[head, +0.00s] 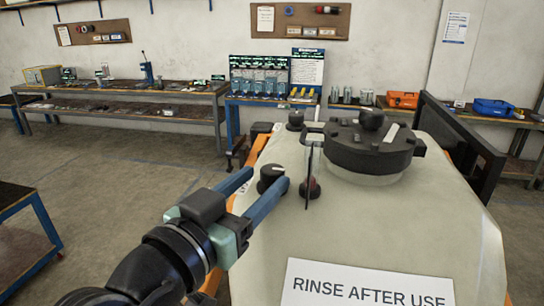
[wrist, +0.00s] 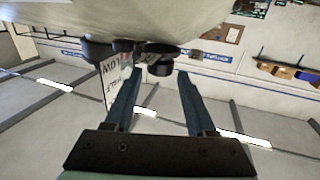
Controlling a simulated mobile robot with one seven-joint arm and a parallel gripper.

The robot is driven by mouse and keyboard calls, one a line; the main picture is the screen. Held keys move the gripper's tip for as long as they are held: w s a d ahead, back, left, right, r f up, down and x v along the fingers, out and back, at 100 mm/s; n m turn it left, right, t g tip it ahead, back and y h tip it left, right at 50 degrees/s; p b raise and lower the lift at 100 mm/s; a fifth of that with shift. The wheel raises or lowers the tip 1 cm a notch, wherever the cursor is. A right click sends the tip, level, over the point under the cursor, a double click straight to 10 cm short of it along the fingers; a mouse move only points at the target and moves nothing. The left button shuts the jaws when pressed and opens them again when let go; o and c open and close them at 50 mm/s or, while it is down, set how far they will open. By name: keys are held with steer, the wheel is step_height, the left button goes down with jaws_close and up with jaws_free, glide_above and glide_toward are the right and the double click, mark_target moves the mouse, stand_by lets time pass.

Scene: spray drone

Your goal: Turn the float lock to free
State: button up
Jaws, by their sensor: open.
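A pale tank (head: 440,215) carries a black knob (head: 272,178) with a white mark on its top, near the tank's left edge. I cannot read which of these fittings is the float lock. In the wrist view a black knob (wrist: 160,66) shows between and just beyond the fingertips (wrist: 158,74). Contact cannot be told.
A large black lid (head: 372,148) and a small black cap (head: 296,120) top the tank. A label (head: 365,284) reads "RINSE AFTER USE". A dark frame (head: 460,140) stands behind at right. Workbenches (head: 130,98) line the wall; open floor lies left.

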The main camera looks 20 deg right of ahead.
mark_target(267, 177)
steer(key=shift+p+x, duration=0.55)
steer(key=shift+x, duration=1.5)
jaws_close()
